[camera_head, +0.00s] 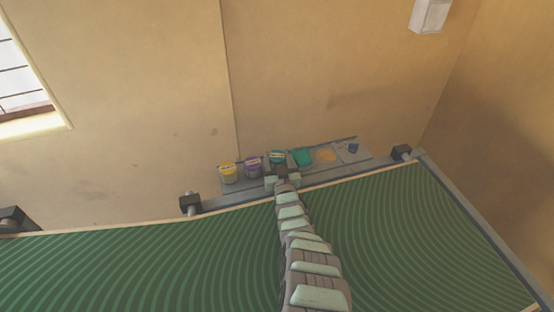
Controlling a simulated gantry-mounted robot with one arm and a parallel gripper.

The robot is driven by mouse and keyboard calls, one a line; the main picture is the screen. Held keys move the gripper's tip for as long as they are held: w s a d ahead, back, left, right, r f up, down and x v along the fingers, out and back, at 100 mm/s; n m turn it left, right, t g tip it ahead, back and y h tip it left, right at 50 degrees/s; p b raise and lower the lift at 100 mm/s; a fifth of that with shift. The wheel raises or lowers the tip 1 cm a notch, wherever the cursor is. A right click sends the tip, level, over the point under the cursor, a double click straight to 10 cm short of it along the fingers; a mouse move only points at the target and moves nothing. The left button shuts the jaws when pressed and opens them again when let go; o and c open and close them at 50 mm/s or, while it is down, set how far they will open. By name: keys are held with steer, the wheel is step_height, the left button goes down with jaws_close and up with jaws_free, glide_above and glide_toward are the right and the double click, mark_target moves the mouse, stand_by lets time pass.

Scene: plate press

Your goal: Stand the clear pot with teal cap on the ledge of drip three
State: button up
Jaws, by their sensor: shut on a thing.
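The clear pot with teal cap (277,157) is at the grey ledge (235,190) along the wall. My gripper (283,178) reaches it from the front and is shut on it, partly hiding its lower body. I cannot tell whether its base touches the ledge. No number can be read, so I cannot tell which spot is drip three.
A yellow-capped pot (228,173) and a purple-capped pot (253,168) stand close together left of the teal-capped pot. The green ridged surface (420,215) lies in front, with dark clamp-like blocks at its back edge. A white box (430,15) hangs high on the wall.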

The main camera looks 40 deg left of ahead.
steer(key=shift+w+f, duration=0.1)
steer(key=shift+f, duration=0.3)
steer(key=o, duration=1.2)
steer(key=shift+r, duration=0.2)
steer(key=shift+r, duration=0.15)
steer(key=p+v, duration=0.3)
steer(key=v, duration=0.7)
steer(key=shift+d+p, duration=0.25)
steer(key=shift+p, duration=0.05)
steer(key=shift+v, duration=0.9)
steer(key=shift+a, duration=0.15)
